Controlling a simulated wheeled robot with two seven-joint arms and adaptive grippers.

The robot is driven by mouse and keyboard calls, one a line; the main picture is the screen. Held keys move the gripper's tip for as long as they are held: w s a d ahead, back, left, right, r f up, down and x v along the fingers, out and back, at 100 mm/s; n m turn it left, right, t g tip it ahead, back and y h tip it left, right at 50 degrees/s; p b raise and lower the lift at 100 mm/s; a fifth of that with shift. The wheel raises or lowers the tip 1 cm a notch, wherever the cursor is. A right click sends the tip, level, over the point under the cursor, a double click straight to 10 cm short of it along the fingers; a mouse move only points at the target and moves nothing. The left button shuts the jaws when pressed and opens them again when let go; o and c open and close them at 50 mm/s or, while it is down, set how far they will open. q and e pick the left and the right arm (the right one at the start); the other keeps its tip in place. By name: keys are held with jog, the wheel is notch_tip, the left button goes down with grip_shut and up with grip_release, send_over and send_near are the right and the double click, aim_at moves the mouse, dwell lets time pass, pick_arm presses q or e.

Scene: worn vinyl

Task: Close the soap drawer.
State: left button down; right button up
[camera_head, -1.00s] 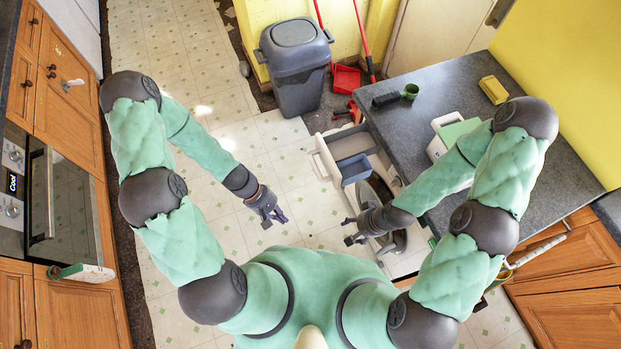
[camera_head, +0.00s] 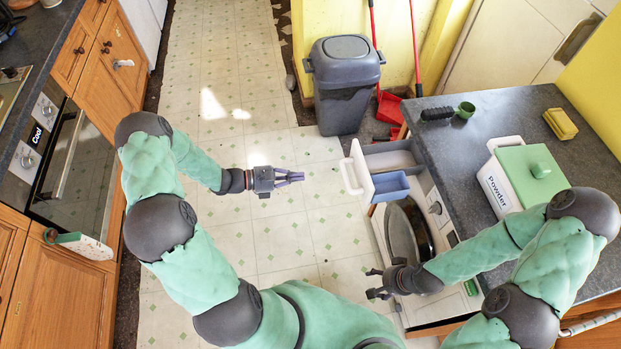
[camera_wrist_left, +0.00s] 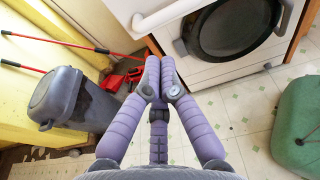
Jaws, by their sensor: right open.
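The soap drawer (camera_head: 356,170) sticks out, open, from the front of the white washing machine (camera_head: 442,291). Its white front faces left and a blue-grey compartment (camera_head: 390,187) shows inside. In the left wrist view, the drawer's white edge (camera_wrist_left: 165,14) is at the top. My left gripper (camera_head: 300,177) points right at the drawer front, with a gap of bare floor showing between them. Its fingers (camera_wrist_left: 160,62) are together and hold nothing. My right gripper (camera_head: 372,283) is open and empty, in front of the machine below the round door (camera_head: 405,230).
A grey bin (camera_head: 343,90) and a red dustpan (camera_head: 390,107) stand behind the drawer. The counter (camera_head: 480,140) above the machine holds a powder box (camera_head: 520,175), a brush and a yellow sponge. Oven and cupboards line the left. The tiled floor between is clear.

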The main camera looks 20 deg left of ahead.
aim_at(343, 174)
pick_arm(q)
jog(key=b+x, duration=0.3)
jog(key=x, duration=0.9)
jog(key=shift+d+f, duration=0.15)
jog(key=shift+d, duration=0.1)
jog(key=shift+w, duration=0.1)
jog(key=shift+d, duration=0.1)
jog(key=r+x, duration=0.1)
jog(key=x, duration=0.5)
jog(key=r+b+x, duration=0.1)
jog(key=x, duration=0.6)
jog(key=d+r+b+x, duration=0.1)
jog(key=r+x, duration=0.1)
jog(key=x, duration=0.4)
jog(key=shift+w+d+f, duration=0.1)
jog(key=shift+w+d, duration=0.2)
jog(key=shift+a, duration=0.15)
